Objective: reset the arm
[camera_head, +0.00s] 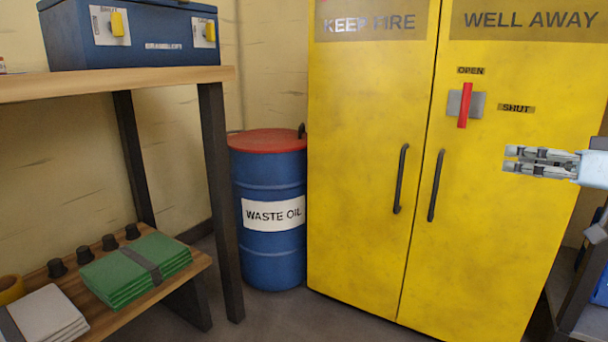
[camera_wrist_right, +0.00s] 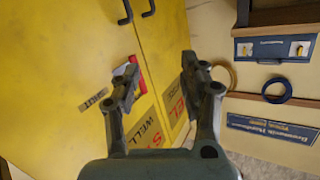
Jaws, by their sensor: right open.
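My right gripper (camera_head: 535,161) is at the right of the head view, in front of the yellow cabinet (camera_head: 375,120). In the right wrist view the same gripper (camera_wrist_right: 155,85) has its two fingers spread wide with nothing between them. The cabinet's red lever (camera_head: 465,105) stands upright on a grey plate, beside the "OPEN" and "SHUT" labels, to the left of the gripper and apart from it. In the wrist view the red lever (camera_wrist_right: 138,78) shows partly behind one finger. My left gripper is not in either view.
A blue waste oil drum (camera_head: 268,215) with a red lid stands left of the cabinet. A wooden bench (camera_head: 120,80) holds a blue toolbox (camera_head: 130,35). A low shelf (camera_head: 110,310) carries green folded cloths (camera_head: 135,270). Two dark door handles (camera_head: 436,186) stick out. The floor before the drum is clear.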

